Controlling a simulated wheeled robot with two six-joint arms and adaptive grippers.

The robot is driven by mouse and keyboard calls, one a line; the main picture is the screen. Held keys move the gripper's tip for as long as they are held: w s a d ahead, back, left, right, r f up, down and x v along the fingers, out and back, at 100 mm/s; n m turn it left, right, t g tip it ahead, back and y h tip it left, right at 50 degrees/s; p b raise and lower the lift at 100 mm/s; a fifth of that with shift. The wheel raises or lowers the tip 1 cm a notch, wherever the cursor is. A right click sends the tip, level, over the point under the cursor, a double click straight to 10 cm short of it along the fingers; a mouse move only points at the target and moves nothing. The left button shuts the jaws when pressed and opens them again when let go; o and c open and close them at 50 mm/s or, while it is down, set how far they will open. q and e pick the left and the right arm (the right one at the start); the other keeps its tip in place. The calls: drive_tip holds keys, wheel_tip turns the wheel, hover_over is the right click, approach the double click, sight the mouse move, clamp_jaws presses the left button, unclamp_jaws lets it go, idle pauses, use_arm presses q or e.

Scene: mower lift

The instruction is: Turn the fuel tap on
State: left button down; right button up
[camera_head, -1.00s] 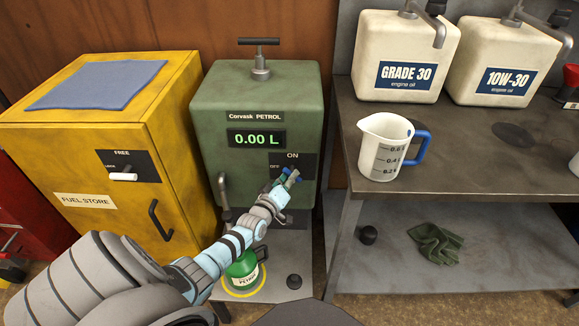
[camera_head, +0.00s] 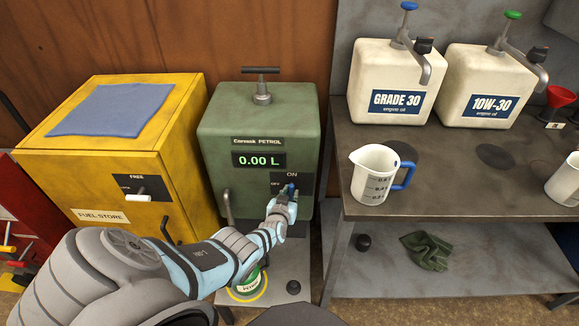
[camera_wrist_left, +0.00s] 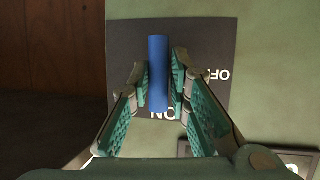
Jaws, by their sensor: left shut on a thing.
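The green Corvask PETROL dispenser (camera_head: 220,150) stands in the middle of the head view, its display (camera_head: 259,160) reading 0.00 L. Its dark tap plate (camera_head: 278,183) carries the words ON and OFF. My left gripper (camera_head: 288,193) is at this plate. In the left wrist view the blue tap lever (camera_wrist_left: 158,75) lies between the two green-padded fingers of my left gripper (camera_wrist_left: 160,92), which are shut on it. The lever lies upright in that view, its lower end at the word ON; OFF is to the right. My right gripper is out of view.
The yellow fuel store (camera_head: 100,170) with a blue cloth stands left. The bench (camera_head: 440,180) at right holds two oil containers (camera_head: 390,75) and a measuring jug (camera_head: 372,180). A green petrol container (camera_head: 250,284) sits below my left forearm, in a yellow ring.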

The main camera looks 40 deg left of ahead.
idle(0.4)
use_arm(q)
drive_tip(key=c, duration=1.5)
unclamp_jaws()
drive_tip(key=shift+w, duration=0.1)
drive_tip(key=shift+c, duration=0.2)
drive_tip(key=shift+f, duration=0.1)
